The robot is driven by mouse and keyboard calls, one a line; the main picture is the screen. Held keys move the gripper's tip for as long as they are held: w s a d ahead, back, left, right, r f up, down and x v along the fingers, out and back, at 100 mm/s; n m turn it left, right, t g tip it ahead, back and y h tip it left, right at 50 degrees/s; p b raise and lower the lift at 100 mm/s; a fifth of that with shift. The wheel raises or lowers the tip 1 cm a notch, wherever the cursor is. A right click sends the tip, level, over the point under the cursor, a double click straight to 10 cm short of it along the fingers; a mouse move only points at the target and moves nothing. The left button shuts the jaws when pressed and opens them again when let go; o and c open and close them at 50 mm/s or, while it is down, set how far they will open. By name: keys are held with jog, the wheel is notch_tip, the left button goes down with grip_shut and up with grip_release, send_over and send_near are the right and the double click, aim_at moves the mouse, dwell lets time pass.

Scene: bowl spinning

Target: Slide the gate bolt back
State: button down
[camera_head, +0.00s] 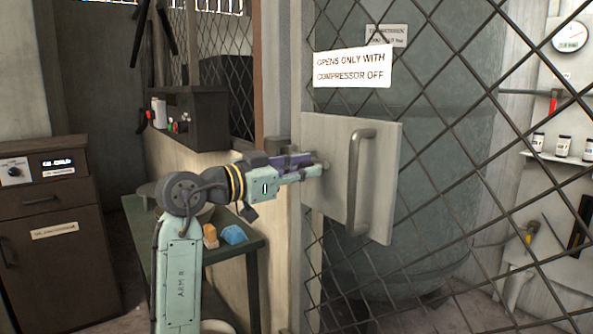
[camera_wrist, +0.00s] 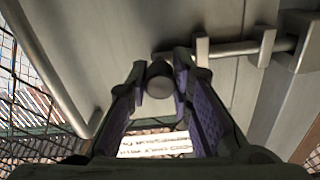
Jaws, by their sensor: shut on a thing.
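The gate's pale metal plate (camera_head: 340,150) carries the bolt. In the wrist view the bolt rod (camera_wrist: 238,48) runs through two brackets (camera_wrist: 203,50) on the plate. Its right end reaches a keeper (camera_wrist: 300,42) on the post. The bolt's dark round knob (camera_wrist: 160,80) sits between the purple-padded fingers of my gripper (camera_wrist: 158,92). In the head view my gripper (camera_head: 312,170) is at the plate's left edge, shut on the knob, which shows there only in part. The rod is hidden in that view.
A pull handle (camera_head: 360,180) stands out from the plate to the right of my gripper. A mesh gate (camera_head: 470,120) bears a white sign (camera_head: 352,65). A green table (camera_head: 240,246) with orange and blue things is below my arm. A dark cabinet (camera_head: 50,230) stands at left.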

jog(key=s+d, duration=0.1)
jog(key=s, duration=0.1)
jog(key=s+d+b, duration=0.1)
jog(key=s+d, duration=0.1)
jog(key=shift+s+d+f, duration=0.1)
jog(key=shift+s+d, duration=0.1)
jog(key=shift+s, duration=0.05)
jog(key=c, duration=1.4)
grip_release()
jog(key=v, duration=1.2)
